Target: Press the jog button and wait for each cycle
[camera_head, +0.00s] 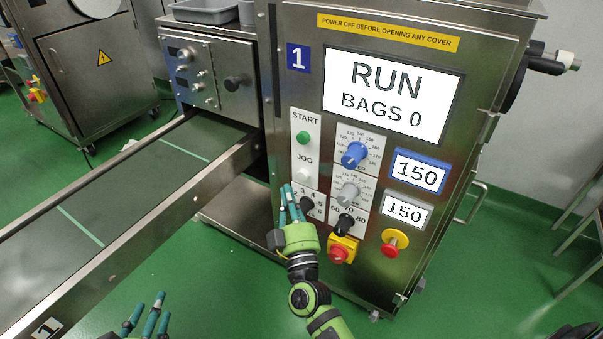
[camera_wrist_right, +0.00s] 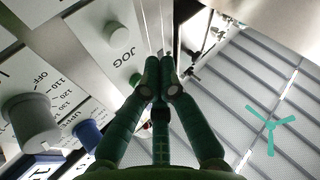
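The white jog button (camera_head: 304,173) is on the front panel, under the JOG label and below the green start button (camera_head: 302,138). My right gripper (camera_head: 290,192) is in front of the panel, its fingertips just below and left of the jog button. In the right wrist view the fingertips of this gripper (camera_wrist_right: 160,78) are together with nothing between them. There the jog button (camera_wrist_right: 117,32) is up and left of the tips, apart from them in the picture. My left gripper (camera_head: 146,315) is at the bottom edge, partly cut off, fingers spread and empty. The display (camera_head: 393,96) reads RUN, BAGS 0.
Blue (camera_head: 355,154) and grey (camera_head: 348,194) dials, a black knob (camera_head: 345,224) and a red-on-yellow switch (camera_head: 342,249) are close by the right gripper. A red stop button (camera_head: 394,242) is at right. The conveyor (camera_head: 125,195) is empty of bags. Green floor is clear below.

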